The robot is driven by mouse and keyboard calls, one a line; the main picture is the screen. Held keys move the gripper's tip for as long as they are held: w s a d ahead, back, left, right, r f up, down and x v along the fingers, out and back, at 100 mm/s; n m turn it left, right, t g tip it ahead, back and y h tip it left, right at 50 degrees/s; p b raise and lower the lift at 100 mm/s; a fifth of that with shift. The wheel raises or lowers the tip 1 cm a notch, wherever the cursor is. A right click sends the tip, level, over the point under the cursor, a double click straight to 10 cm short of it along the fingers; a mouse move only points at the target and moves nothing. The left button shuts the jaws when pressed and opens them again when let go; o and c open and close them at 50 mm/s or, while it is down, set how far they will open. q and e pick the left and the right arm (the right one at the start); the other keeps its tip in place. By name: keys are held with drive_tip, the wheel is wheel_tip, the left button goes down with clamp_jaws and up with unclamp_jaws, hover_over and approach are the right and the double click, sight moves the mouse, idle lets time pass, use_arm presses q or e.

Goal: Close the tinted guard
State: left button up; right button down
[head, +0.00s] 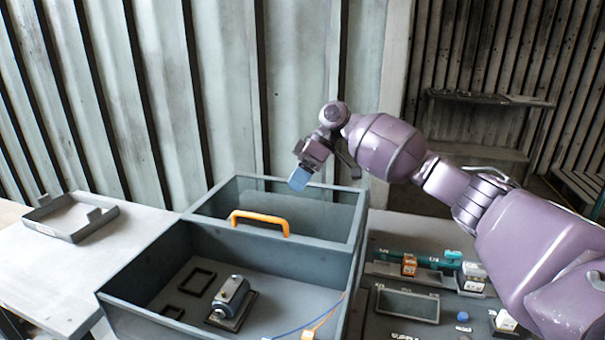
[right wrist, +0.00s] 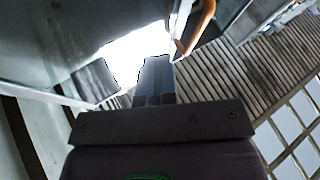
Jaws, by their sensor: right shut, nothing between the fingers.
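The tinted guard (head: 310,208) is a dark-framed, see-through panel over the back part of the grey blower housing (head: 150,262). Its orange handle (head: 260,218) runs along its near side. The front part of the housing is uncovered, and its inside shows. My right gripper (head: 299,178) is shut and empty, with its blue fingertips pointing down near the guard's far edge, beyond the handle; I cannot tell whether they touch it. In the right wrist view the closed fingers (right wrist: 155,80) show below part of the orange handle (right wrist: 198,28). My left gripper is not in view.
Inside the housing are a small motor (head: 232,292) and dark square frames (head: 195,282). A grey tray (head: 70,217) lies on the pale bench at left. Small parts and an open bin (head: 407,305) sit at right, under my right arm. A corrugated wall stands behind.

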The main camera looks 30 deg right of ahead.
sight(279, 227)
drive_tip(key=x, duration=0.6)
drive_tip(key=shift+r, duration=0.1)
drive_tip(key=shift+s+a+r, duration=0.4)
drive_tip(key=shift+s+a, duration=0.35)
drive_tip(key=shift+s+a+r+p, duration=0.1)
drive_tip(key=shift+s+a+p, duration=0.15)
drive_tip(key=shift+s+p, duration=0.05)
drive_tip(key=shift+s+a, duration=0.15)
drive_tip(key=shift+a, duration=0.15)
